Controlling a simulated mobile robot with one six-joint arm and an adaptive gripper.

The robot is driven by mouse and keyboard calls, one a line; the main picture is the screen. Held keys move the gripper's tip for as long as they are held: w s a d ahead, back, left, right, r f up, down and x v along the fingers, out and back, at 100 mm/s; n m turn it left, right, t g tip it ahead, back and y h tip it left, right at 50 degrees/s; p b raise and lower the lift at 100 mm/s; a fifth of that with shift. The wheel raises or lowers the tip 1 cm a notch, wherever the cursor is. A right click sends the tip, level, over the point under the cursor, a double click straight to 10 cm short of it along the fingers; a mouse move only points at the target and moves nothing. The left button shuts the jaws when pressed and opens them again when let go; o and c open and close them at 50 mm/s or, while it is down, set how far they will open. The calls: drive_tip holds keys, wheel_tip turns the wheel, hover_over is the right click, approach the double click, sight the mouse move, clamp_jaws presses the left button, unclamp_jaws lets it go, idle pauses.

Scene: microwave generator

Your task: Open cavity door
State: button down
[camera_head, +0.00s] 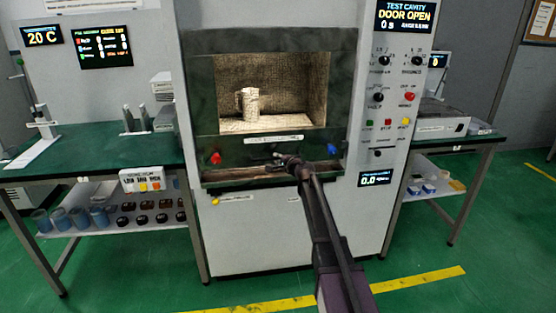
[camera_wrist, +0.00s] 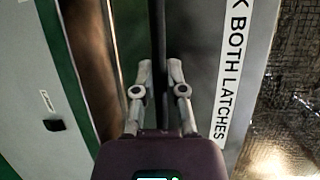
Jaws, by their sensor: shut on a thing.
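The cavity door (camera_head: 235,148) is a dark green panel with a label, sitting below the cavity opening. A red latch knob (camera_head: 216,158) is at its left and a blue latch knob (camera_head: 332,149) at its right. The cavity (camera_head: 290,75) is exposed above it. My gripper (camera_head: 287,160) is at the middle of the door's lower part. In the wrist view its fingers (camera_wrist: 160,88) stand on both sides of a dark handle bar (camera_wrist: 157,35) and are shut on it. The label (camera_wrist: 235,70) ending in "BOTH LATCHES" runs beside it. My gripper partly hides the handle.
A beige jug (camera_head: 250,105) stands inside the cavity. The display (camera_head: 404,15) above the controls reads "DOOR OPEN". Green-topped benches stand at left (camera_head: 80,155) and right (camera_head: 470,137). The floor in front of the cabinet is clear, with a yellow line (camera_head: 420,279).

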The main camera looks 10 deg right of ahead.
drive_tip(key=p, duration=4.3)
approach(269, 45)
drive_tip(key=x, duration=0.5)
drive_tip(key=shift+w+r, duration=0.2)
drive_tip(key=c, duration=0.7)
unclamp_jaws()
drive_tip(key=shift+s+f, duration=0.1)
